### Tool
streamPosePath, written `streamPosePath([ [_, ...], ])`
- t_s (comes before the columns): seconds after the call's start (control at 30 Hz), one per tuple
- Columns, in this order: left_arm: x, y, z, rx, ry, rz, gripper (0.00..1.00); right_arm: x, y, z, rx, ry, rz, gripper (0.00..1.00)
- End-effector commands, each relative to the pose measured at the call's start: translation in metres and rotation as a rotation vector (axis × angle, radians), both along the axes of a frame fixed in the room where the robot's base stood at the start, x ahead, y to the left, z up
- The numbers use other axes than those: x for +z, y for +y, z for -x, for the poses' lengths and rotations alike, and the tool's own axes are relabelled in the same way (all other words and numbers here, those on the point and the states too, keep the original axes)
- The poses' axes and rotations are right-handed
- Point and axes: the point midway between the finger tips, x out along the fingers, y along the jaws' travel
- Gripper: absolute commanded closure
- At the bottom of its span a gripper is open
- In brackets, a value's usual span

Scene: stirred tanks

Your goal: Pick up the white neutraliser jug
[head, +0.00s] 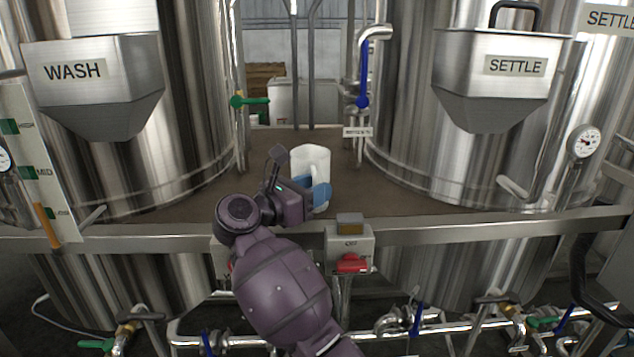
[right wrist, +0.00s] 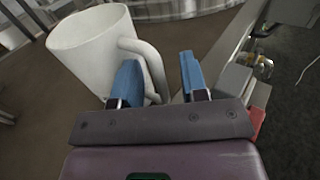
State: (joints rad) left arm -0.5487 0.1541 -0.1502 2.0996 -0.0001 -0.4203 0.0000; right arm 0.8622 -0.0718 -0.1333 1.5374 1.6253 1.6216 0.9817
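The white neutraliser jug (head: 310,160) stands upright on the brown deck between the two tanks. In the right wrist view the jug (right wrist: 88,50) fills the upper left, its handle (right wrist: 152,62) facing my right gripper. My right gripper (head: 319,193) is at the near side of the jug, and its blue fingers hide part of it. In the right wrist view the fingers (right wrist: 160,78) are apart, with the handle between them. The left finger overlaps the handle's opening, and a gap shows between handle and right finger. My left gripper is out of view.
The WASH tank hopper (head: 98,75) is at left and the SETTLE tank hopper (head: 497,75) at right. A steel rail (head: 450,231) runs along the deck's front, with a control box (head: 349,240) below the jug. A blue-handled tap (head: 363,90) stands behind.

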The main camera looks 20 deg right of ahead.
Motion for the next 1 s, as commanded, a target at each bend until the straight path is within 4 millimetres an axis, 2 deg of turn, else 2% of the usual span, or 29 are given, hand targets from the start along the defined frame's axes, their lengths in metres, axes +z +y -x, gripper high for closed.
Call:
streamPosePath([
  [0.13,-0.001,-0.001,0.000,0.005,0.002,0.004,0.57,0.000,0.000,0.000,0.000,0.001,0.000,0.60],
  [0.4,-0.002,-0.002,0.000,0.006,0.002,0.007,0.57,0.000,0.000,0.000,0.000,0.000,0.000,1.00],
  [0.87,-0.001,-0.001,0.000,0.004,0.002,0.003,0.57,0.002,0.001,0.000,0.001,-0.004,0.001,1.00],
  [1.0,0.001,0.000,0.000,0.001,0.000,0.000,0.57,0.010,0.001,0.000,0.001,-0.005,-0.001,1.00],
])
